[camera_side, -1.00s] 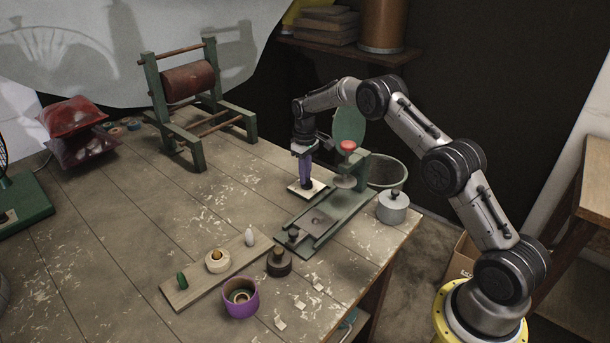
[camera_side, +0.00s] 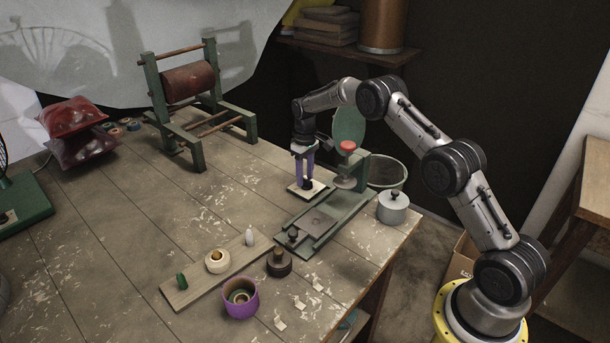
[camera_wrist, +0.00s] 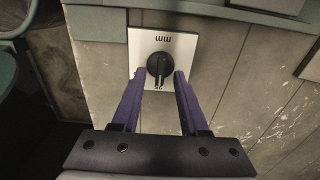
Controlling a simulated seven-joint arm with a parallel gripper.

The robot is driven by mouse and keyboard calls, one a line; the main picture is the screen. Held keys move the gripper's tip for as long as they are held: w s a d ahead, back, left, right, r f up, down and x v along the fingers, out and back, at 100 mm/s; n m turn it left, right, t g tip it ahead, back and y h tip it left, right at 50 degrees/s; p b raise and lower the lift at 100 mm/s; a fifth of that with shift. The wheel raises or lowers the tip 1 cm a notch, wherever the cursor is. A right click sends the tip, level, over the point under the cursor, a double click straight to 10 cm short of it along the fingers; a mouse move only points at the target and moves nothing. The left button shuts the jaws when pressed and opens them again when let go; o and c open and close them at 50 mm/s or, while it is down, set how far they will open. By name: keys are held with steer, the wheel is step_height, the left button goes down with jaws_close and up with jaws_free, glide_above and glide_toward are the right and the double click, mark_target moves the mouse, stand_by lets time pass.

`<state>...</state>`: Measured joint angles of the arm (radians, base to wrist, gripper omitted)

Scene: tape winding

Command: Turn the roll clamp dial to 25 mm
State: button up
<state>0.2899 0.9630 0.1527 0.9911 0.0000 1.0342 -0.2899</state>
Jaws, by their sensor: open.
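The dial is a black round knob (camera_wrist: 159,66) with a pale pointer line, on a white square plate (camera_wrist: 142,40) marked "mm". The plate also shows in the side view (camera_side: 294,189), lying on the bench beside the green clamp stand (camera_side: 335,220). My gripper (camera_wrist: 160,73) is open, its two purple fingers on either side of the knob. A narrow gap seems to show between the fingertips and the knob. In the side view my gripper (camera_side: 303,181) points down over the plate.
The clamp stand with its red-topped press (camera_side: 347,146) rises just right of my gripper. A lidded grey pot (camera_side: 392,207) stands near the bench's right edge.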

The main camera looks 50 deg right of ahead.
mark_target(305, 179)
step_height(305, 179, up, 14)
stand_by(0.6)
